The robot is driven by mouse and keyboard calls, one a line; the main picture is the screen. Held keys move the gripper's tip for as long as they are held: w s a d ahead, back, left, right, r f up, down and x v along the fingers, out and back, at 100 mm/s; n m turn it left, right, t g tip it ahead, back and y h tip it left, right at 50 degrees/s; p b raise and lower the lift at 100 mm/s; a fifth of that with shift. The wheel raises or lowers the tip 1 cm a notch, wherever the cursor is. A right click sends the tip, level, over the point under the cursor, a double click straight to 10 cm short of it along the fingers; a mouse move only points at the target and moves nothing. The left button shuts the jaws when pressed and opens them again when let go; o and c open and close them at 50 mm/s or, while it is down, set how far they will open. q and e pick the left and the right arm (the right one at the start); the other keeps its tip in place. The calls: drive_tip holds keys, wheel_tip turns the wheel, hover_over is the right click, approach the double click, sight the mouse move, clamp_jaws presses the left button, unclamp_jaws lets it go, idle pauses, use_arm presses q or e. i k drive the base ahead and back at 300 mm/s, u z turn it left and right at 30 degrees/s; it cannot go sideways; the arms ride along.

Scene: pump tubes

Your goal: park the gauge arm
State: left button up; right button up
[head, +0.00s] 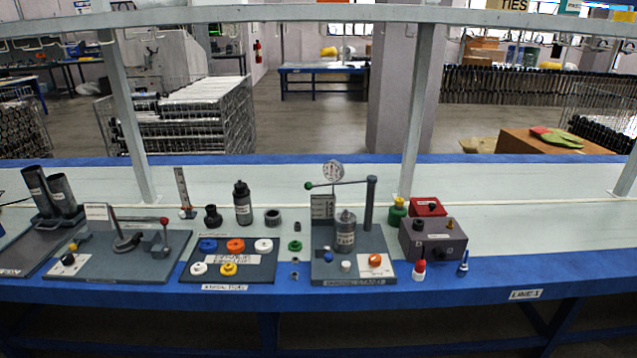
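The gauge arm (350,181) is a thin horizontal bar on a dark upright post (372,205) at the back right of a grey stand plate (352,276). It reaches left from the post top and ends in a green ball (308,186). A round white dial gauge (332,171) sits on the arm. A grey metal cylinder (345,230) with a label stands on the plate, below the arm. A small upright sign (322,206) stands at the plate's back left. I cannot tell whether the arm is directly over the cylinder. Neither of my grippers is in view.
Left of the stand lies a dark tray (227,279) with coloured rings. Further left is a grey fixture plate (90,268) with a red-knobbed lever (164,221). A grey box (432,240) and small bottles stand on the right. The blue-edged bench's right end is clear.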

sight(337, 171)
drive_tip(key=z, duration=0.5)
drive_tip(key=i, duration=0.85)
drive_tip(key=z, duration=0.3)
